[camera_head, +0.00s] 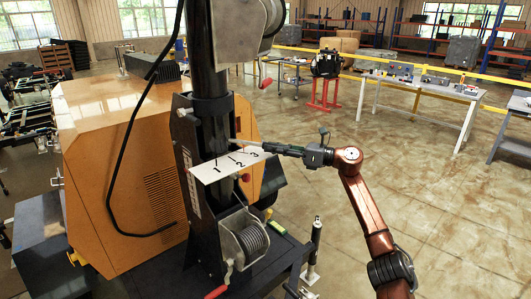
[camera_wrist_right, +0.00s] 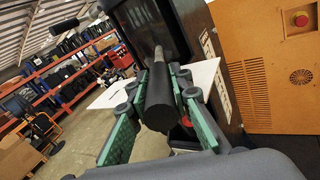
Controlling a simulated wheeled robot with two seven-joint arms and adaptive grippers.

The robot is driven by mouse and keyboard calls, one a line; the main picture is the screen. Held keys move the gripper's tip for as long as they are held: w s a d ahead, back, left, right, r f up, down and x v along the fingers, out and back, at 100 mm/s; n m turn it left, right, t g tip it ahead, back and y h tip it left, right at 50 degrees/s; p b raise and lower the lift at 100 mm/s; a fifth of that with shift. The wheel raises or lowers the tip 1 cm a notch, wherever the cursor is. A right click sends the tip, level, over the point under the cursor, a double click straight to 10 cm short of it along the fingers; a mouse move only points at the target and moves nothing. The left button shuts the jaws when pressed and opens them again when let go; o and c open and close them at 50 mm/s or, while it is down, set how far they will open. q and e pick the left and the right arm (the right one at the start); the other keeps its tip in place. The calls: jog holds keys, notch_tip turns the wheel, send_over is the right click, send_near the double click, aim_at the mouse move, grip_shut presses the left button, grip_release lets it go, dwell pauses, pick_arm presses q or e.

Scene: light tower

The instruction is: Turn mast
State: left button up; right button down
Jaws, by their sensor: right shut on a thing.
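The black mast (camera_head: 205,75) stands upright beside the orange housing (camera_head: 120,150). A white plate (camera_head: 208,172) marked 1, 2 and 3 sticks out at the mast's lower part; it also shows in the wrist view (camera_wrist_right: 205,75). My right gripper (camera_head: 272,147) reaches in from the right at the plate's height, near the 3. In the wrist view my right gripper (camera_wrist_right: 158,88) has its green fingers on both sides of a dark round handle (camera_wrist_right: 159,92), shut on it. The handle's thin rod runs toward the mast. My left gripper is not in view.
A winch with a wound cable (camera_head: 252,240) sits below the plate. A black cable (camera_head: 115,165) hangs over the housing. A post (camera_head: 314,245) stands at the base's front right.

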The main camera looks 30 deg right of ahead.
jog(key=shift+w+d, duration=0.1)
dwell(0.4)
jog(key=c, duration=1.7)
grip_release()
jog(key=shift+c, duration=0.2)
jog(key=v, duration=1.2)
jog(key=shift+d, duration=0.1)
